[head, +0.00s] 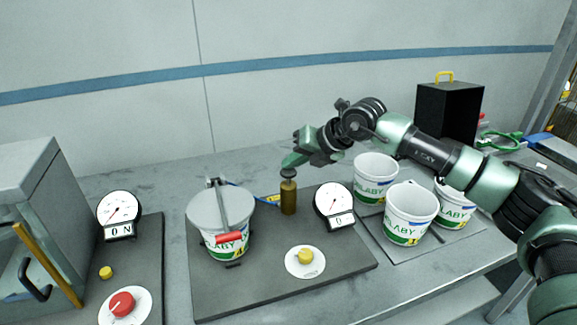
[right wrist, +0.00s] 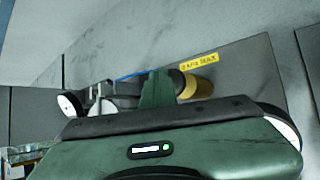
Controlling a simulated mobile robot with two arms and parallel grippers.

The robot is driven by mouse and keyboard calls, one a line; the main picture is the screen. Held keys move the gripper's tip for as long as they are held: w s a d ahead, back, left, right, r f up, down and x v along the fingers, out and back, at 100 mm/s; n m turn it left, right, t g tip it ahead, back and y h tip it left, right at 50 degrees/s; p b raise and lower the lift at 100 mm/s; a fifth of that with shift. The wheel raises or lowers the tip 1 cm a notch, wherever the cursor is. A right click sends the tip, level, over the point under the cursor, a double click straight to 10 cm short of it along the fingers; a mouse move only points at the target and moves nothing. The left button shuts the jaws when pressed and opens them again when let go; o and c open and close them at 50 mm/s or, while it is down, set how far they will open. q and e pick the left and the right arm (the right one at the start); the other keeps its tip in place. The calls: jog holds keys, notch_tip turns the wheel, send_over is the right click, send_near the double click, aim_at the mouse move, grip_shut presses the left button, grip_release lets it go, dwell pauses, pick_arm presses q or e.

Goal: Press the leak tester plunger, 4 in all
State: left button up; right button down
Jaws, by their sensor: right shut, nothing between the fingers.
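The leak tester plunger is a brass cylinder (head: 288,198) with a black knob (head: 289,174) on top, at the back of a dark plate. In the right wrist view the brass cylinder (right wrist: 201,86) lies just beyond my fingers. My right gripper (head: 290,163) is shut and empty, with its fingertips at the black knob. Whether they touch it or sit just above it I cannot tell. The right gripper's green fingers (right wrist: 157,90) also show in the right wrist view. The tester's dial (head: 335,201) reads 0 on its small display. My left gripper is not in view.
A white tub (head: 226,243) sits under a grey lid with a red-handled clamp (head: 230,237), left of the plunger. A yellow knob (head: 305,256) is in front. A cabinet and another dial (head: 119,212) are at left.

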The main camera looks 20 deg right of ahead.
aim_at(292, 172)
jog(key=shift+s+f+b, duration=0.1)
jog(key=shift+f+b, duration=0.5)
jog(key=shift+f, duration=0.4)
jog(key=shift+r, duration=0.15)
dwell(0.5)
jog(key=shift+r+p, duration=1.2)
jog(key=shift+r, duration=1.1)
jog(key=shift+r, duration=0.15)
jog(key=shift+r+p, duration=1.35)
jog(key=shift+r, duration=1.05)
